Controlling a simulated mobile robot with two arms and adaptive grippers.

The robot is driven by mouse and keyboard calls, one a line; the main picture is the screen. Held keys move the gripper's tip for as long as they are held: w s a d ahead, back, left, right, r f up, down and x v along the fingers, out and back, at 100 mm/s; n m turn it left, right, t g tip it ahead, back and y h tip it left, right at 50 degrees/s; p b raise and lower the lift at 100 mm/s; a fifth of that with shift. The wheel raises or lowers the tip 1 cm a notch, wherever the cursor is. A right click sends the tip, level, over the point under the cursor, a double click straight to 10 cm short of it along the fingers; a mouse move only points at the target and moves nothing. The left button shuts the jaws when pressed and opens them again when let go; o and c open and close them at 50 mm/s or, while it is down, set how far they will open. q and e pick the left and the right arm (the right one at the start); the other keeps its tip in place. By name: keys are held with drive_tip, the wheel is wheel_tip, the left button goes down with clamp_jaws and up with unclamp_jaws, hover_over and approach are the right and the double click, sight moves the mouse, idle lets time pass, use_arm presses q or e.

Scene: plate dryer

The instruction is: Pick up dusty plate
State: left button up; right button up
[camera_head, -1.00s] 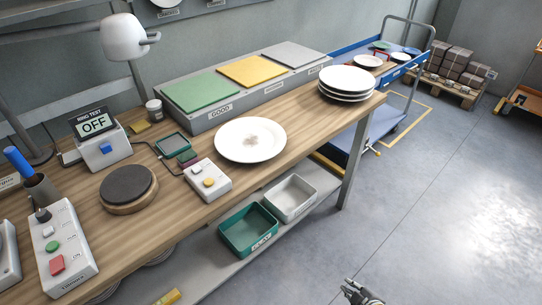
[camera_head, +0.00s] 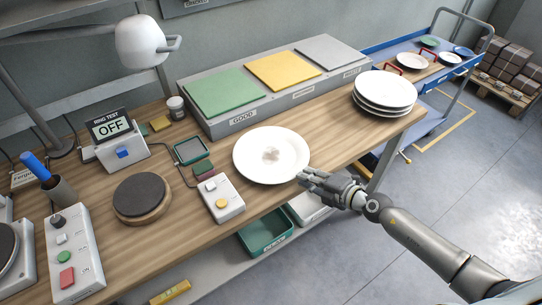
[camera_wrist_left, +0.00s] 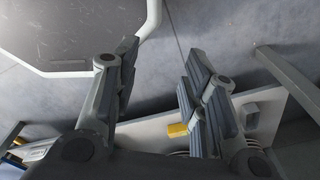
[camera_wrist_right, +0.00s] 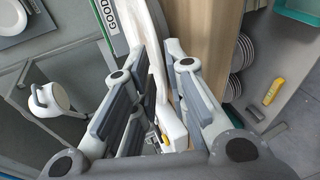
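The dusty plate (camera_head: 271,155) is white with a grey-brown smudge in its middle. It lies on the wooden workbench in front of the green and yellow pads. My right gripper (camera_head: 303,178) is at the plate's near right rim in the head view. In the right wrist view the plate's white rim (camera_wrist_right: 158,60) shows nearly edge-on between the fingers of that gripper (camera_wrist_right: 157,48). These fingers stand apart; firm contact with the rim cannot be made out. My left gripper (camera_wrist_left: 160,50) is open and empty over the grey floor, outside the head view.
A stack of white plates (camera_head: 384,92) stands at the bench's right end. A box with a white and a yellow button (camera_head: 222,199) and a dark round pad (camera_head: 141,198) are left of the plate. A lamp (camera_head: 143,42) hangs above. A green bin (camera_head: 265,233) is below the bench.

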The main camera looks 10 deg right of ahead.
sight(295, 170)
drive_tip(key=shift+w+a+f, duration=0.2)
drive_tip(key=shift+w+a, duration=0.05)
drive_tip(key=shift+w, duration=0.25)
drive_tip(key=b+x, duration=0.1)
drive_tip(key=x, duration=0.4)
drive_tip(key=shift+d+f, duration=0.1)
use_arm(q)
drive_tip(key=shift+w+d+f, duration=0.45)
drive_tip(key=shift+w+f, duration=0.15)
drive_tip(key=shift+w, duration=0.1)
use_arm(e)
drive_tip(key=shift+s, duration=0.1)
use_arm(q)
drive_tip(key=shift+s, duration=0.1)
use_arm(e)
clamp_jaws()
use_arm(q)
drive_tip(key=shift+s+a, duration=0.1)
drive_tip(key=shift+s, duration=0.05)
drive_tip(key=shift+r, duration=0.15)
use_arm(e)
drive_tip(key=shift+r, duration=0.35)
